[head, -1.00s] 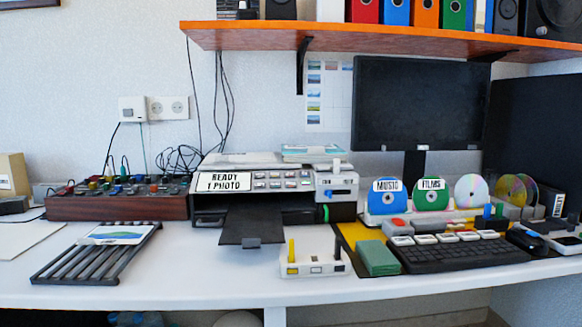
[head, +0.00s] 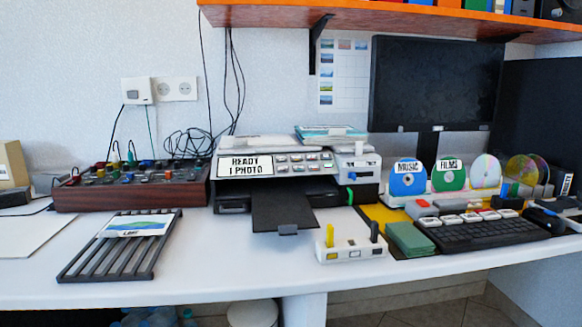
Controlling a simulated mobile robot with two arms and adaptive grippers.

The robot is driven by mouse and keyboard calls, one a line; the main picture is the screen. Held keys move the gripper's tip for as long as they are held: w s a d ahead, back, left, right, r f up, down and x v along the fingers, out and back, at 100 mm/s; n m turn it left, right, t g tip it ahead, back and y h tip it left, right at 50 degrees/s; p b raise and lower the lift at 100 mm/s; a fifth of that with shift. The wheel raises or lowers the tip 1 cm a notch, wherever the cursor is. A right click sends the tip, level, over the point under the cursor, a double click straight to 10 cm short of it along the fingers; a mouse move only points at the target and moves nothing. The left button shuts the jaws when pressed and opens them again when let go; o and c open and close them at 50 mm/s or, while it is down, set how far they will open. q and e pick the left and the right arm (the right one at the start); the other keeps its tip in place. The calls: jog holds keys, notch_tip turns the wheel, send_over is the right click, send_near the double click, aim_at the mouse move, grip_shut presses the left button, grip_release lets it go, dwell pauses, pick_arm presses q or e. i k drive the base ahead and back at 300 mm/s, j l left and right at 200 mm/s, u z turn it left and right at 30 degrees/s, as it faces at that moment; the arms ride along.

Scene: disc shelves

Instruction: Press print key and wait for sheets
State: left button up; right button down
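The printer (head: 232,200) stands at the middle back of the desk. A label on its front (head: 245,167) reads "READY 1 PHOTO". Beside the label is a panel of several small keys (head: 297,163); one at the right end looks green. I cannot tell which one is the print key. The dark output tray (head: 283,207) sticks out toward me and looks empty. A printed photo sheet (head: 138,226) lies on the dark slatted rack (head: 108,260) at left. Neither of my grippers shows in the head view.
A wooden-sided mixer box (head: 130,198) stands left of the printer. A white holder with a yellow piece (head: 350,250), a green block (head: 410,239), a keyboard (head: 480,234) and upright discs (head: 447,175) are at right. The desk front (head: 230,275) is clear.

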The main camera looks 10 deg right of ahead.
aim_at(311, 167)
jog(key=i+j, duration=0.1)
jog(key=j, duration=0.6)
jog(key=i+j+z, duration=0.1)
jog(key=j, duration=0.6)
